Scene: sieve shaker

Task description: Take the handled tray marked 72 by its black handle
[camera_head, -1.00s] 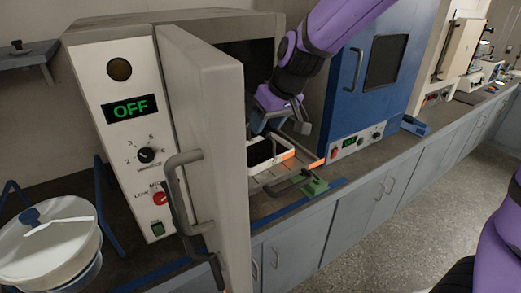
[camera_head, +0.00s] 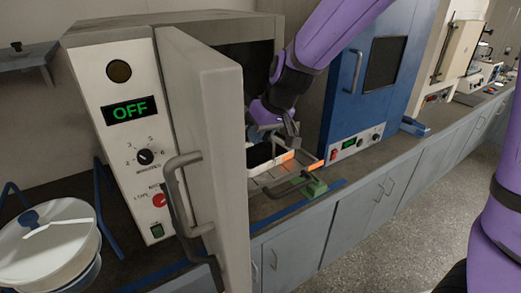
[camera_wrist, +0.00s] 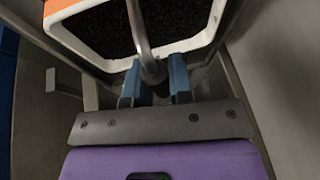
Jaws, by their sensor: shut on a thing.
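A white-rimmed tray (camera_wrist: 196,42) filled with dark grains shows in the wrist view, with an orange patch at its upper left corner. In the head view the tray (camera_head: 259,154) sits at the open oven's mouth, partly hidden by my gripper (camera_head: 281,138). In the wrist view a dark grey bar-like handle (camera_wrist: 140,30) runs over the tray and ends between the blue fingers of my gripper (camera_wrist: 154,75). The fingers are shut on the handle. No number can be read on the tray.
The oven door (camera_head: 208,150) stands open to the left of my arm. A wire rack (camera_head: 276,174) juts out below the tray. A green block (camera_head: 315,188) lies on the counter in front. A blue oven (camera_head: 368,85) stands to the right.

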